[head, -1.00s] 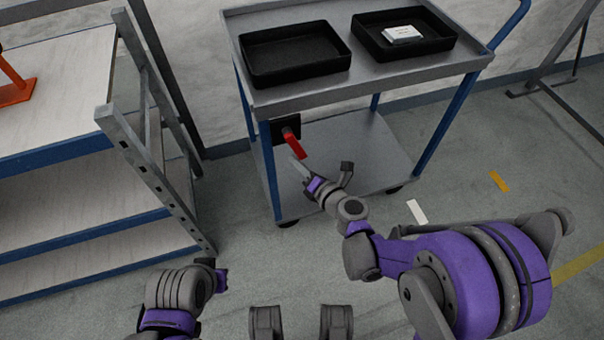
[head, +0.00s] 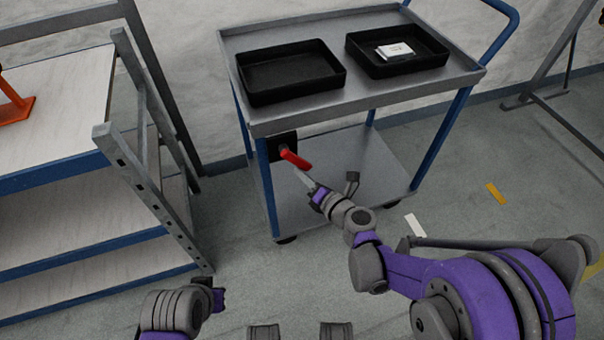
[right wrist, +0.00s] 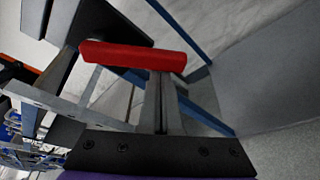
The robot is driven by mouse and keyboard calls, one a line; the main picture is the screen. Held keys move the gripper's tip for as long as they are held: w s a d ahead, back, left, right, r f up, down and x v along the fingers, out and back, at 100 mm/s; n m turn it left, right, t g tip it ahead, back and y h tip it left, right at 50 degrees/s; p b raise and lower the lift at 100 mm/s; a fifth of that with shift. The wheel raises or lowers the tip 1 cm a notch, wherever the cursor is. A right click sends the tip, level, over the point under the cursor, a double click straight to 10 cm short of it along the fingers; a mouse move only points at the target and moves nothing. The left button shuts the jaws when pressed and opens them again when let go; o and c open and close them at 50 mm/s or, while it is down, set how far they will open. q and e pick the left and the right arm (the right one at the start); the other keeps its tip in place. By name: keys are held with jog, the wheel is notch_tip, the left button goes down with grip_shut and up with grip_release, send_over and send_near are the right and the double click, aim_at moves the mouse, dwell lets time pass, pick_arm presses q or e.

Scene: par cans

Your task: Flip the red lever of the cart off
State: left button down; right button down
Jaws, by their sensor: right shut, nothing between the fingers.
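The cart (head: 345,115) stands ahead with grey shelves and blue posts. The lever also shows in the right wrist view (right wrist: 133,56), lying across just beyond the fingertips. My right gripper (head: 301,176) is shut and empty, its tips just below the lever; contact cannot be told. It also shows in the wrist view (right wrist: 161,92). My left gripper (head: 218,293) is low at the left, its jaws unclear.
Two black trays (head: 290,92) (head: 436,60) stand on the cart's top, the right one holding a white box (head: 394,51). A shelf rack (head: 155,190) with a metal frame stands close on the left. The floor right of the cart is mostly clear.

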aim_at(308, 164)
jog(key=shift+d+r, duration=0.1)
jog(key=shift+d, duration=0.1)
dwell(0.4)
jog(key=d+r+n+h+p, duration=0.1)
jog(key=d+r+n+p, duration=0.1)
jog(key=n, duration=0.1)
jog(key=shift+w+h, duration=0.35)
jog(key=shift+h, duration=0.05)
jog(key=r+n, duration=0.1)
jog(key=d+r+n+h+p, duration=0.1)
jog(key=n, duration=0.1)
jog(key=shift+w+d+h, duration=0.2)
jog(key=shift+w+h, duration=0.05)
jog(key=shift+h, duration=0.05)
jog(key=shift+a+f, duration=0.1)
jog(key=shift+f, duration=0.05)
jog(key=shift+s+a+f+b, duration=0.25)
jog(key=shift+a+b, duration=0.2)
jog(key=shift+a, duration=0.15)
jog(key=shift+f, duration=0.1)
